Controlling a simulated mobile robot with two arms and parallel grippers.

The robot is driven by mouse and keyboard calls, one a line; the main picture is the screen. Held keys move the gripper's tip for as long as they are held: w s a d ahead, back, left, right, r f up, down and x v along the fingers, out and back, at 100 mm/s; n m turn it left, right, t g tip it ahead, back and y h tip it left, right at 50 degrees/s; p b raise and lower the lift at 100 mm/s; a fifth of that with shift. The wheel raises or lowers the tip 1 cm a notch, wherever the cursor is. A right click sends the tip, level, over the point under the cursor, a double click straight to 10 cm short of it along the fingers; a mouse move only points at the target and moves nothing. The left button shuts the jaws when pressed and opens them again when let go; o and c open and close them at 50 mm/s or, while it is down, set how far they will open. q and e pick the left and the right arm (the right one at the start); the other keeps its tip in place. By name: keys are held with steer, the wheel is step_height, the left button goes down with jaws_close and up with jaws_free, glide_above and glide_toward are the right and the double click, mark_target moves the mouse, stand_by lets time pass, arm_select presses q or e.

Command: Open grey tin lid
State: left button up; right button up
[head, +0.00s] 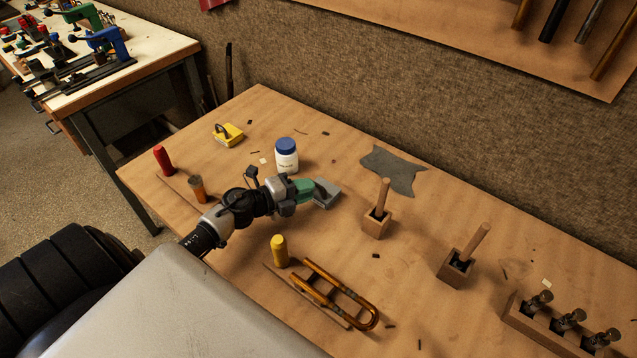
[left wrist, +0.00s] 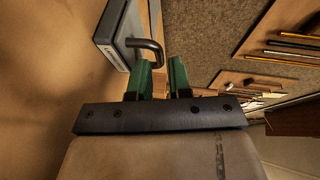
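The grey tin (head: 326,194) sits on the wooden workbench, just beyond the tip of my left gripper (head: 307,189). In the left wrist view the tin (left wrist: 108,38) shows at upper left, with a pale label on its side. A dark bent handle (left wrist: 147,44) sticks out from its lid, which looks shut. The two green fingers of my left gripper (left wrist: 160,77) are apart. The handle's bent end shows at the gap between the fingertips; I cannot tell whether they touch it. My right gripper is not in view.
A white jar with a blue lid (head: 286,155) and a yellow tin (head: 228,134) stand behind. A grey cloth (head: 391,170) and a wooden block with a peg (head: 377,222) are to the right. A yellow bottle (head: 279,251) and brass slide (head: 340,293) are in front.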

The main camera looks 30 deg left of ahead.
mark_target(318, 185)
arm_select(q)
steer(key=x, duration=0.2)
steer(key=shift+w+d, duration=0.15)
steer(key=shift+w, duration=0.2)
steer(key=shift+w+d+f, duration=0.15)
steer(key=shift+w+d, duration=0.1)
steer(key=shift+w, duration=0.2)
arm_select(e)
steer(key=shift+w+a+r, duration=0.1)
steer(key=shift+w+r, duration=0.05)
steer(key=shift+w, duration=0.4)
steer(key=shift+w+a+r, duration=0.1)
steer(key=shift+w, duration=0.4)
arm_select(q)
jaws_close()
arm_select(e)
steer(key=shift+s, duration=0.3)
